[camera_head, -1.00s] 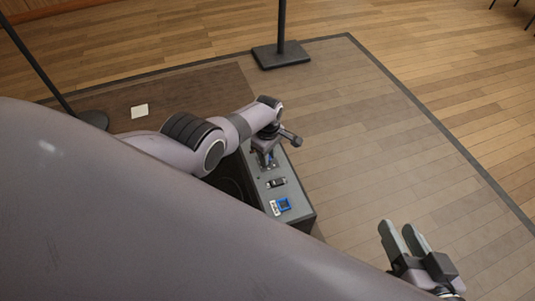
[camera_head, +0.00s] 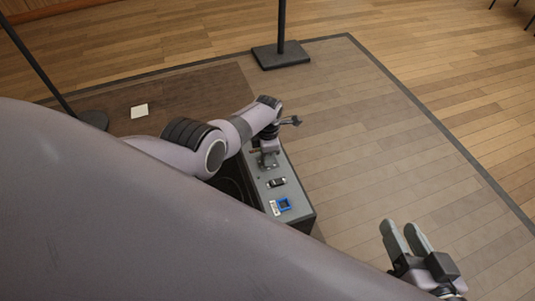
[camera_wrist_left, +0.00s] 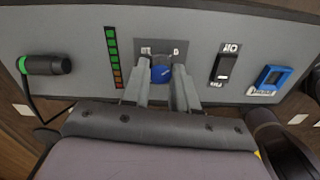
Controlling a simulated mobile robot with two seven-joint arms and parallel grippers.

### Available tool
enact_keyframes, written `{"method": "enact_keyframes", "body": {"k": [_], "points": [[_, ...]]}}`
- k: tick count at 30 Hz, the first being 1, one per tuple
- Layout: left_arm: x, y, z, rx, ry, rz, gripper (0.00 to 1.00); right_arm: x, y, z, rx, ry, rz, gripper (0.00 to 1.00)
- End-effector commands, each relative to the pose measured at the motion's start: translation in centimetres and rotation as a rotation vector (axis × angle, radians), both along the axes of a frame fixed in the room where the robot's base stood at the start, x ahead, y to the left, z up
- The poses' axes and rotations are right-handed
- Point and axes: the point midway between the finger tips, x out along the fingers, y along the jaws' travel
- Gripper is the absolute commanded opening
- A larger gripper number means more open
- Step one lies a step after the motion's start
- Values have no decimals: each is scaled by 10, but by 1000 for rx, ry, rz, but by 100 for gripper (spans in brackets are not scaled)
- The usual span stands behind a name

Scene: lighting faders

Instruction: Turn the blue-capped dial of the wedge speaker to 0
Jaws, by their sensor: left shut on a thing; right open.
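The wedge speaker (camera_head: 303,210) is a dark box with a grey control panel (camera_wrist_left: 195,30). The blue-capped dial (camera_wrist_left: 161,72) sits on this panel in the left wrist view, between my left gripper's two fingers. My left gripper (camera_wrist_left: 163,78) is shut on the dial; in the head view the gripper (camera_head: 267,160) comes down on the panel and hides the dial. Markings beside the dial are partly covered, and I cannot read its setting. My right gripper (camera_head: 405,238) is open and empty, over the floor at the lower right.
The panel also holds a black rocker switch (camera_wrist_left: 223,66), a blue-framed part (camera_wrist_left: 270,80), a strip of green to red lights (camera_wrist_left: 114,57) and a plugged cable (camera_wrist_left: 46,65). A stand base (camera_head: 281,54) is at the back. The floor to the right is clear.

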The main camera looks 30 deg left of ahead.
Motion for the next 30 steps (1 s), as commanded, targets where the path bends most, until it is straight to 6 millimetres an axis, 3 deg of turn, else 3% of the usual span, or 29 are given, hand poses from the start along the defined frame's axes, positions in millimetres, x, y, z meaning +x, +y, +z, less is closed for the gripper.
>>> {"method": "enact_keyframes", "body": {"k": [9, 26, 27, 28, 30], "points": [[0, 1, 0, 1, 0, 124, 0, -2, -1, -2, -4, 4, 0, 43], [0, 1, 0, 1, 1, 149, 0, -2, -1, -2, -6, 3, 2, 43], [0, 1, 0, 1, 1, 149, 41, -2, -1, -2, -6, 3, 2, 43], [0, 1, 0, 1, 1, 149, 50, -2, -1, -2, -6, 3, 2, 43], [0, 1, 0, 1, 1, 148, 53, -2, -1, -2, -6, 3, 2, 43]]}}
